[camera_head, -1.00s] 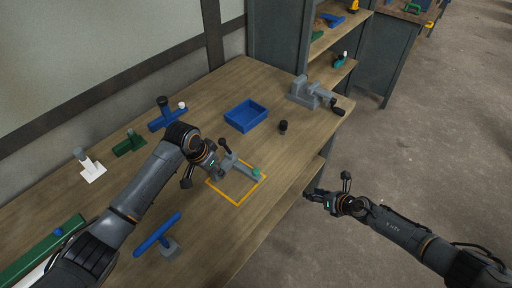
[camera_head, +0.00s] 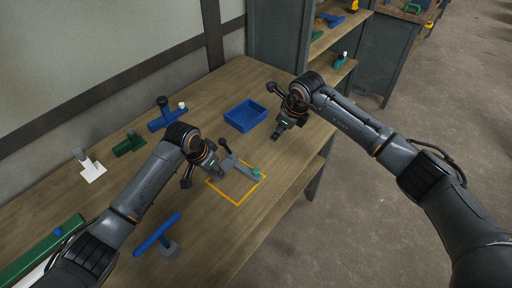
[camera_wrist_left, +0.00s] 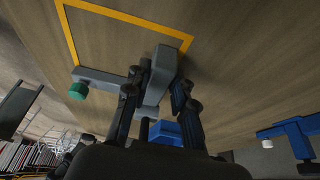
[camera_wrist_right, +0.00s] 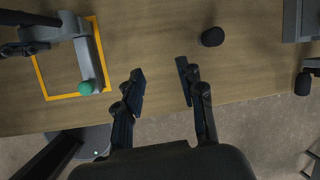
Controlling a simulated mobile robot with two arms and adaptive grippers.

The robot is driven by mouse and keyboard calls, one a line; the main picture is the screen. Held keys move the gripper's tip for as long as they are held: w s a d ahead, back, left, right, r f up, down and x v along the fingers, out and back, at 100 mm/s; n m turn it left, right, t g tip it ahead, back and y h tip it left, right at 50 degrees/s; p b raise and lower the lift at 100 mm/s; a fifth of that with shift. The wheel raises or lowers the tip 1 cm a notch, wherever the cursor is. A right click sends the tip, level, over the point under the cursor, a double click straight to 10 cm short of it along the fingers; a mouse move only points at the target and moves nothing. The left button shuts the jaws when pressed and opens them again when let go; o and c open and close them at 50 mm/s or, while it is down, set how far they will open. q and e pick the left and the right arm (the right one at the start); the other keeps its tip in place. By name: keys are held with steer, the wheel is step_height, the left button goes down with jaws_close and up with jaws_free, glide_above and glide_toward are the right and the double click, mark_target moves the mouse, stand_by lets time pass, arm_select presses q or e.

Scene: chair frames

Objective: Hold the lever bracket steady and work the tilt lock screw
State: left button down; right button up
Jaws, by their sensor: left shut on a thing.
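The grey lever bracket (camera_head: 243,170) lies inside the yellow outline on the bench, with a green knob (camera_head: 256,170) on one end. A black-tipped lever (camera_head: 225,144) rises beside it. My left gripper (camera_head: 219,172) is shut on the bracket; in the left wrist view its fingers straddle the grey block (camera_wrist_left: 161,72). The green knob also shows in the left wrist view (camera_wrist_left: 78,91) and right wrist view (camera_wrist_right: 85,88). My right gripper (camera_wrist_right: 160,82) is open and empty, above the bench's front edge, right of the bracket. I cannot tell which part is the tilt lock screw.
A black knob (camera_wrist_right: 213,36) stands on the bench near my right gripper; the arm hides it in the head view. A blue tray (camera_head: 240,117) is behind. A blue T-shaped part (camera_head: 157,234) lies at the front. Green, white and blue fixtures line the left.

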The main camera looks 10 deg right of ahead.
mark_target(257, 172)
arm_select(q)
steer(key=shift+s+a+f, duration=0.1)
steer(key=shift+s+f, duration=0.1)
steer(key=shift+f, duration=0.2)
arm_select(e)
steer(key=s+a+r+m+g+h, duration=0.2)
steer(key=s+a+g, duration=0.2)
steer(key=s+a, duration=0.45)
steer(key=f, duration=0.8)
steer(key=shift+s+d+f, duration=0.15)
steer(key=shift+s+f, duration=0.1)
jaws_close()
steer(key=m, duration=0.7)
steer(key=shift+d+m, duration=0.1)
steer(key=shift+m, duration=0.3)
steer(key=m, duration=0.4)
steer(key=shift+m, duration=0.3)
arm_select(q)
steer(key=shift+a, duration=0.1)
arm_select(e)
steer(key=m, duration=1.3)
steer(key=shift+s+f+m, duration=0.1)
steer(key=shift+m, duration=0.2)
steer(key=m, duration=0.8)
steer(key=shift+c, duration=0.8)
jaws_free()
steer(key=shift+m, duration=0.4)
steer(key=o, duration=0.4)
